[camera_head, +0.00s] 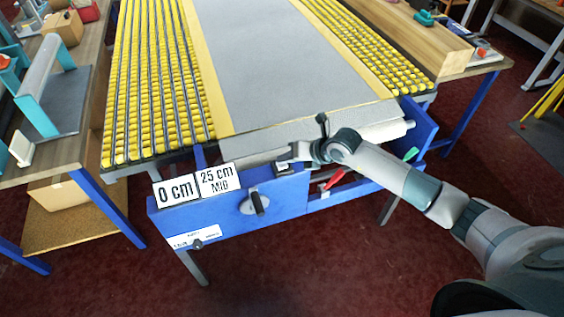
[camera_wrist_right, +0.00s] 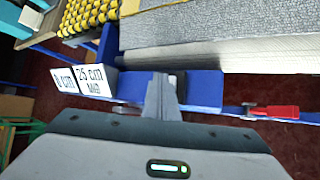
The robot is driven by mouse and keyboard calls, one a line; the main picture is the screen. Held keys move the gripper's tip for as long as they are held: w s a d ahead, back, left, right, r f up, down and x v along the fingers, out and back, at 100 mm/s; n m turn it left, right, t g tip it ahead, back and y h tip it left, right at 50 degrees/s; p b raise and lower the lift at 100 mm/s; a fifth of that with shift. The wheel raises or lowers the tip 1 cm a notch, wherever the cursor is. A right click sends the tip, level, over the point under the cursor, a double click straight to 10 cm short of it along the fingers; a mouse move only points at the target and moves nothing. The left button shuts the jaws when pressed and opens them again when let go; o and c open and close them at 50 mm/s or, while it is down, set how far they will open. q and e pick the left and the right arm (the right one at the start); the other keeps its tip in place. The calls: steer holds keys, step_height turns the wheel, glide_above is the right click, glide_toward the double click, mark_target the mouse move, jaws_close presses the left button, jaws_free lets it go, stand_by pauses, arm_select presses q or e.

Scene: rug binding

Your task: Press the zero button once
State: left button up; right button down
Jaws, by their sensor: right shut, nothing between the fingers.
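My right gripper (camera_head: 284,160) is shut and empty, over the top of the blue front beam (camera_head: 225,205) of the machine. In the right wrist view its closed fingers (camera_wrist_right: 161,92) point at the blue beam (camera_wrist_right: 205,88). A small white-and-dark piece (camera_head: 283,169) sits on the beam right by the fingertips. I cannot tell whether it is the zero button, or whether the fingers touch it. A white sign reading "0 cm" (camera_head: 175,191) and one reading "25 cm" (camera_head: 215,179) stand on the beam to the left. My left gripper is not in view.
A grey rug with tan edges (camera_head: 285,50) lies on the machine between yellow roller rows (camera_head: 160,80). A black knob (camera_head: 259,203), a red lever (camera_head: 334,178) and a green lever (camera_head: 411,154) are on the front. A workbench (camera_head: 40,165) stands at left.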

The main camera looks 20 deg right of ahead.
mark_target(285, 166)
stand_by(0.4)
steer(key=shift+r+p, duration=0.85)
steer(key=shift+r, duration=0.1)
steer(key=shift+r, duration=0.15)
steer(key=shift+r+p, duration=1.85)
steer(key=shift+r, duration=0.55)
